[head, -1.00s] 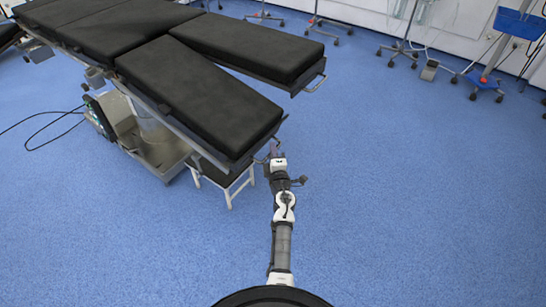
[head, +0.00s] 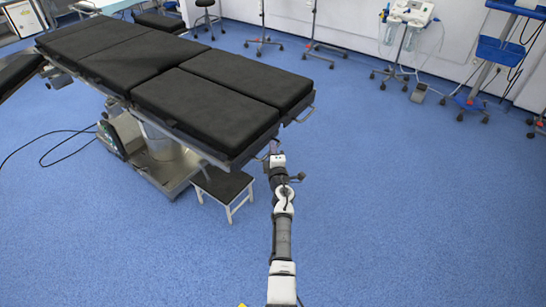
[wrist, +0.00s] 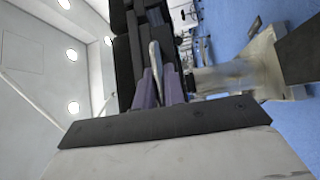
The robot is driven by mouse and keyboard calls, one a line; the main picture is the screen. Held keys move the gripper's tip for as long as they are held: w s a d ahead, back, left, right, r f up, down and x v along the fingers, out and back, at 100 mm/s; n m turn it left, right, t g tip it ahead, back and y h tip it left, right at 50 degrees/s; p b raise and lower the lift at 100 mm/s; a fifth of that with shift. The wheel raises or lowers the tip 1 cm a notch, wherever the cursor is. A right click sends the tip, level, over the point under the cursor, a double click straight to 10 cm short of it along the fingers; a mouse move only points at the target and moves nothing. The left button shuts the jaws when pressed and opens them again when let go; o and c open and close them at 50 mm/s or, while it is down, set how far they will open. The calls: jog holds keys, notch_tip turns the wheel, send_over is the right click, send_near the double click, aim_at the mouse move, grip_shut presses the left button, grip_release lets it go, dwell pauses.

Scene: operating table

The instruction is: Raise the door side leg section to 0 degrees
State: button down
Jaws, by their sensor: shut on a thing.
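The operating table has two black-padded leg sections side by side at its right end. The near leg section (head: 205,110) looks about level with the far leg section (head: 250,78) and in line with the table top. My gripper (head: 272,149) is at the outer end corner of the near section. In the wrist view, the purple fingers of my gripper (wrist: 160,90) are closed around a pale metal handle bar (wrist: 154,56) at the section's end. The exact contact is small and partly hidden in the head view.
A small step stool (head: 224,187) stands under the leg end, left of my arm. The table's metal base (head: 165,160) and a black cable (head: 45,148) are on the left. Wheeled stands line the back wall. The blue floor on the right is clear.

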jog(key=shift+r, duration=0.45)
jog(key=shift+f, duration=0.15)
jog(key=c, duration=1.5)
grip_release()
jog(key=shift+f, duration=0.1)
jog(key=shift+s, duration=0.1)
jog(key=s, duration=0.4)
jog(key=s+d+p, duration=0.1)
jog(key=s, duration=0.4)
jog(key=s+d+p, duration=0.1)
jog(key=s, duration=0.3)
jog(key=shift+s+d+f, duration=0.1)
jog(key=shift+s+f, duration=0.15)
jog(key=shift+f, duration=0.05)
